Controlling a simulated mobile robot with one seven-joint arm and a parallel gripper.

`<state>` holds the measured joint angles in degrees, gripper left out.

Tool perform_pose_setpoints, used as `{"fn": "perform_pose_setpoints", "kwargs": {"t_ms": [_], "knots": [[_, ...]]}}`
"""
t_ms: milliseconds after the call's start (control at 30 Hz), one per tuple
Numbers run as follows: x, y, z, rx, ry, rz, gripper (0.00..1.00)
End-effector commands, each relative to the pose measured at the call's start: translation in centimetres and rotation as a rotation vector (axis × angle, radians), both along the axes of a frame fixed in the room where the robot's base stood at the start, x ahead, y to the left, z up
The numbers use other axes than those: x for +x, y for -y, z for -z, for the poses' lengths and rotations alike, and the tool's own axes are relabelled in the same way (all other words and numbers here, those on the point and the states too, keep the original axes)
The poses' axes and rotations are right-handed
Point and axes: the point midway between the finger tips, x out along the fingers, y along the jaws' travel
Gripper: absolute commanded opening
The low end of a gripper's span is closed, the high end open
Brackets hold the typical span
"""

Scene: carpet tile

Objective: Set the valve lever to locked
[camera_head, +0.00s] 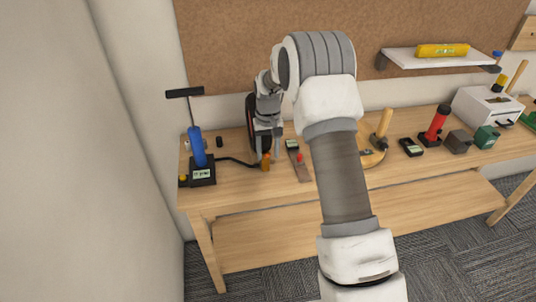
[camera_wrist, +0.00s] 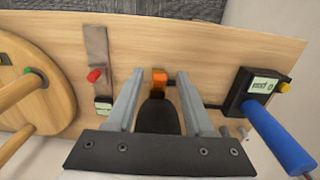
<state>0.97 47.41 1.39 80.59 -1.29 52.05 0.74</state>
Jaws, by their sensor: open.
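A small orange piece, which looks like the valve lever (camera_wrist: 159,78), shows between my fingertips in the wrist view. In the head view the orange lever (camera_head: 265,161) is at the end of a black hose, just under my gripper (camera_head: 267,154). My gripper (camera_wrist: 160,74) is open, with one finger on each side of the lever and gaps between. A black wheel (camera_wrist: 158,114) stands just behind the lever, partly hidden by my gripper; its edge shows in the head view (camera_head: 251,115). I cannot read the lever's setting.
A blue floor pump (camera_head: 197,147) with a small display stands at left on the wooden bench (camera_head: 225,195). A flat strip with a red knob (camera_head: 299,160) lies right of my gripper. A round wooden piece with pegs (camera_head: 372,158) stands farther right, partly behind my arm.

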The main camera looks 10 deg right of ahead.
Motion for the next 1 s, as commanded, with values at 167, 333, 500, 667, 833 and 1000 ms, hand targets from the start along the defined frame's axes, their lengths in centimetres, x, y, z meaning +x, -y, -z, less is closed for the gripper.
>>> {"fn": "perform_pose_setpoints", "kwargs": {"t_ms": [167,333,500,667,833,1000], "knots": [[0.0,0.0,1.3,0.0,0.0,0.0,0.53],[0.0,0.0,1.5,0.0,0.001,0.0,0.53],[0.0,0.0,1.5,0.0,0.001,0.0,0.45],[0.0,0.0,1.5,0.0,0.001,0.0,0.17],[0.0,0.0,1.5,0.0,0.001,0.0,0.0],[0.0,0.0,1.5,0.0,0.001,0.0,0.0]]}}
